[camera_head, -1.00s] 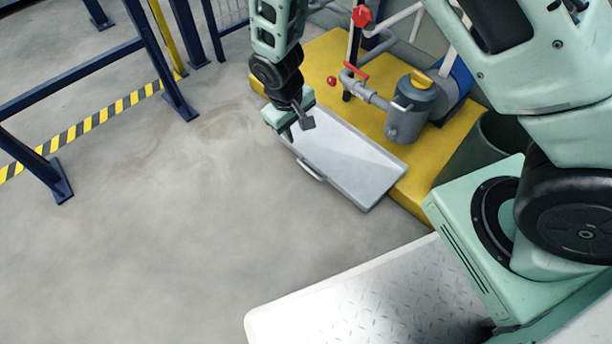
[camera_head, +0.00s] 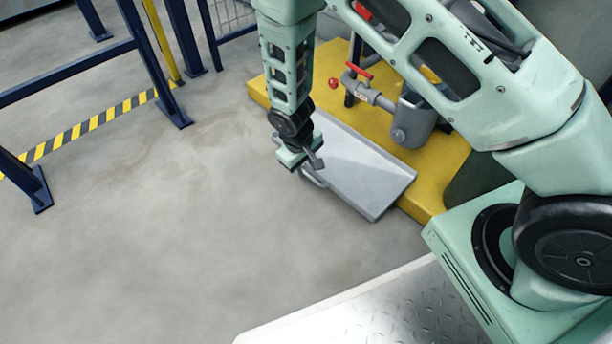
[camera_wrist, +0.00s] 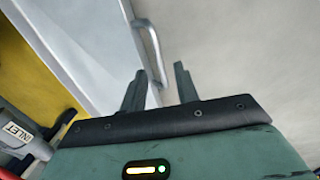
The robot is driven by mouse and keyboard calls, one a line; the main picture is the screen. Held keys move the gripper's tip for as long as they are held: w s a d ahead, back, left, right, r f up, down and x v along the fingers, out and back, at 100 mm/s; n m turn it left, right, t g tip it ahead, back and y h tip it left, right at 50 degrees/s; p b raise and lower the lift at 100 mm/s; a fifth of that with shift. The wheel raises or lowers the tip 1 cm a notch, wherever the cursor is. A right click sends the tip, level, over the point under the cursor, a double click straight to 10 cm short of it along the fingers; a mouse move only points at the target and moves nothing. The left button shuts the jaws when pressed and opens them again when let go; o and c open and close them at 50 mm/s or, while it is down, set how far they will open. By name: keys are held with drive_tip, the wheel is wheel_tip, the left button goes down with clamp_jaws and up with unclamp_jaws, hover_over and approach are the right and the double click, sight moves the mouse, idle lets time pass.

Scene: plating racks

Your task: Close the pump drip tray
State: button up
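The pump drip tray (camera_head: 368,178) is a flat grey metal tray that sticks out from the yellow pump base. Its bar handle is on the front side, partly hidden by my gripper (camera_head: 303,172) in the head view. In the wrist view the tray (camera_wrist: 88,35) is at upper left and the handle (camera_wrist: 150,42) runs down toward my gripper (camera_wrist: 159,70). The two fingers are apart, and the handle's lower end appears between their tips. I cannot tell whether they touch it.
The yellow base (camera_head: 435,180) carries the grey pump (camera_head: 412,122) and a pipe with a red valve lever (camera_head: 359,70). Blue frame posts (camera_head: 150,60) and a striped floor line (camera_head: 85,127) are at left. The concrete floor (camera_head: 170,230) before the tray is clear.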

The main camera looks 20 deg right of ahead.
drive_tip(key=shift+w+d+f+b, duration=0.15)
drive_tip(key=shift+f+b, duration=0.25)
drive_tip(key=shift+f, duration=0.65)
clamp_jaws()
drive_tip(key=p, duration=0.7)
hover_over(344, 154)
drive_tip(key=a, duration=0.1)
drive_tip(key=shift+s+a+r, duration=0.15)
drive_tip(key=shift+s, duration=0.1)
drive_tip(key=shift+w+d, duration=0.25)
drive_tip(key=shift+d, duration=0.45)
unclamp_jaws()
drive_tip(key=s+a+r+p, duration=0.1)
drive_tip(key=a+r+p, duration=0.2)
drive_tip(key=r+p, duration=0.5)
wheel_tip(344, 154, up, 9)
drive_tip(key=shift+f+p, duration=0.1)
drive_tip(key=shift+p, duration=0.3)
